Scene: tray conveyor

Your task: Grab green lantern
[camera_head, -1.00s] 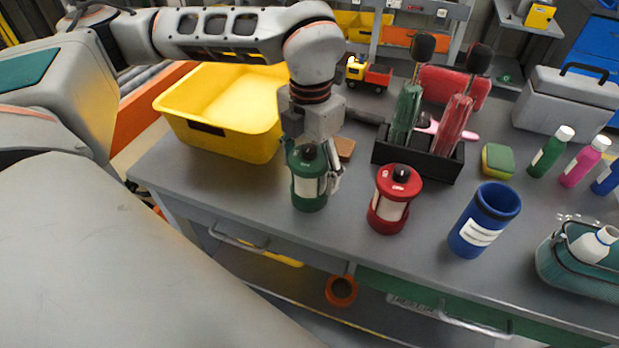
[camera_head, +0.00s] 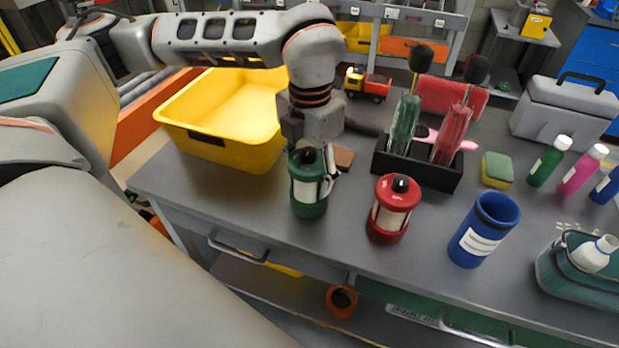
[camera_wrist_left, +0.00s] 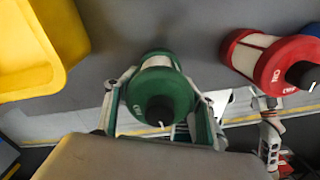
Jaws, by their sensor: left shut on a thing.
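The green lantern (camera_head: 308,192) has a pale middle band and a dark green cap. It is upright near the table's front edge, and I cannot tell whether it is just clear of the tabletop. My left gripper (camera_head: 322,172) comes down from above and is shut on it. In the left wrist view, the gripper's fingers (camera_wrist_left: 163,112) flank the green lantern (camera_wrist_left: 158,90) on both sides. The red lantern (camera_head: 394,208) stands to its right, apart from it.
A yellow bin (camera_head: 220,150) stands left of the lantern. A blue cup (camera_head: 484,230), a black caddy (camera_head: 418,168) with brushes, a sponge (camera_head: 496,170) and several bottles fill the right side. A brown block (camera_head: 343,158) lies just behind the gripper.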

